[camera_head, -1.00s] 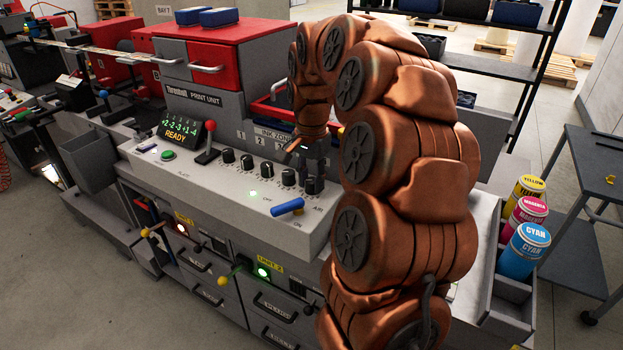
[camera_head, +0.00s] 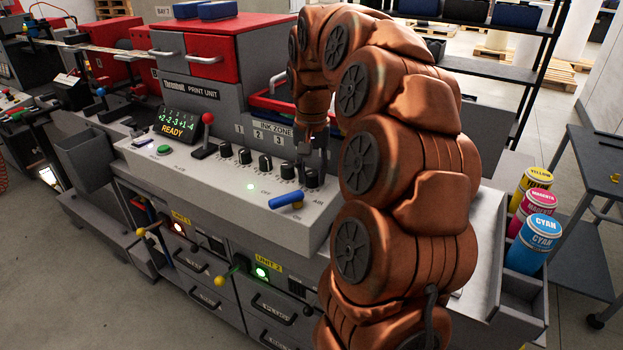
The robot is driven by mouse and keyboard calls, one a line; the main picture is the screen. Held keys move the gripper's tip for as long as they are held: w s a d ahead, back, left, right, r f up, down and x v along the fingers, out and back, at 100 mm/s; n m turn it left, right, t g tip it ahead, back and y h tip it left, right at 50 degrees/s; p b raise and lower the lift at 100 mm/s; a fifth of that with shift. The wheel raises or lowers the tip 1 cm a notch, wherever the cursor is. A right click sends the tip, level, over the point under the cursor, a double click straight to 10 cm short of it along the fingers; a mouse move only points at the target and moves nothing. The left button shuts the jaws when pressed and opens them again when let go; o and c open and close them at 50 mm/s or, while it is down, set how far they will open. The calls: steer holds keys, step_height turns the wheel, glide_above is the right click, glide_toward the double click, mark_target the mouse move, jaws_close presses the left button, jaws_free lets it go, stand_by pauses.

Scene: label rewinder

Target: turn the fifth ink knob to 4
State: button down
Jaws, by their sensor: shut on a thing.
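The fifth ink knob (camera_head: 312,179) is black and round, at the right end of the knob row on the sloping grey console (camera_head: 215,188). My gripper (camera_head: 313,168) reaches down from above with its dark fingers around this knob, shut on it. The fingers hide part of the knob, and its pointer and scale are too small to read. The fourth knob (camera_head: 287,171) stands just left of the fingers. The display (camera_head: 178,124) shows a row of signed numbers, the last one seemingly -4, above the word READY.
A blue-handled lever (camera_head: 286,201) sits in front of the knobs. A red-topped lever (camera_head: 207,131) and a green button (camera_head: 164,150) are further left. The print unit cabinet (camera_head: 205,93) rises behind. Ink cans (camera_head: 531,243) stand in a tray at the right.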

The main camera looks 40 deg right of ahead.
mark_target(313, 173)
steer(key=n+b, duration=0.1)
steer(key=n, duration=0.3)
steer(key=shift+d+n, duration=0.1)
steer(key=shift+n, duration=0.2)
steer(key=n, duration=0.4)
steer(key=shift+r+n, duration=0.1)
steer(key=shift+n, duration=0.2)
steer(key=n, duration=0.4)
steer(key=shift+n, duration=0.3)
steer(key=shift+d+n+p, duration=0.1)
steer(key=shift+n+p, duration=0.75)
steer(key=shift+n, duration=1.35)
steer(key=c, duration=0.8)
jaws_free()
steer(key=shift+r, duration=0.1)
steer(key=shift+r, duration=3.6)
